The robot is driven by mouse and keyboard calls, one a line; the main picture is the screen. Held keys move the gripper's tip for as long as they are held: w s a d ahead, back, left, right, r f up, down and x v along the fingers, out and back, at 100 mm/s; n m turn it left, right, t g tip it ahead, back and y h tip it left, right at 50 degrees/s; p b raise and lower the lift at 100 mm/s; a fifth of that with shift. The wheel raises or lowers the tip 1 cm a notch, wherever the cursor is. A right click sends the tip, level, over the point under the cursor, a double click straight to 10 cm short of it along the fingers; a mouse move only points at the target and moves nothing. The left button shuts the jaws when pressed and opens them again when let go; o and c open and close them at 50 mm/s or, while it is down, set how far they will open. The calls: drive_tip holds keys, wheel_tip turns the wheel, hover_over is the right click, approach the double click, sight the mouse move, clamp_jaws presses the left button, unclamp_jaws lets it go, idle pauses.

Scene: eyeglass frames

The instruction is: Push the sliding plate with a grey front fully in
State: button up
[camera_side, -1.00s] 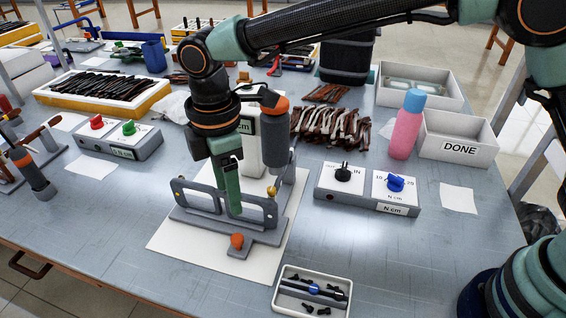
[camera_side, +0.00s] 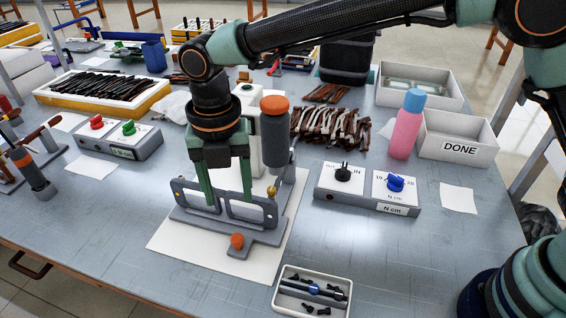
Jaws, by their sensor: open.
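The sliding plate with a grey front (camera_side: 226,216) is part of the fixture on a white sheet (camera_side: 180,257). Its upright grey front has two window-like openings. A grey tab with an orange knob (camera_side: 237,241) sticks out from the fixture toward the front edge of the table. My gripper (camera_side: 229,200) is open and points down, its two green fingers apart. The fingertips are at the height of the grey front and overlap it in the picture. I cannot tell whether they touch it. The fingers and wrist hide part of the fixture behind.
A grey cylinder with an orange cap (camera_side: 275,137) stands close right of my gripper. A control box with knobs (camera_side: 368,190) is farther right. A white tray of small parts (camera_side: 312,291) sits at the front.

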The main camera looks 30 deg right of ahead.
sight(237, 237)
wheel_tip(237, 237, down, 12)
drive_tip(key=shift+r, duration=0.1)
idle(0.4)
clamp_jaws()
idle(1.3)
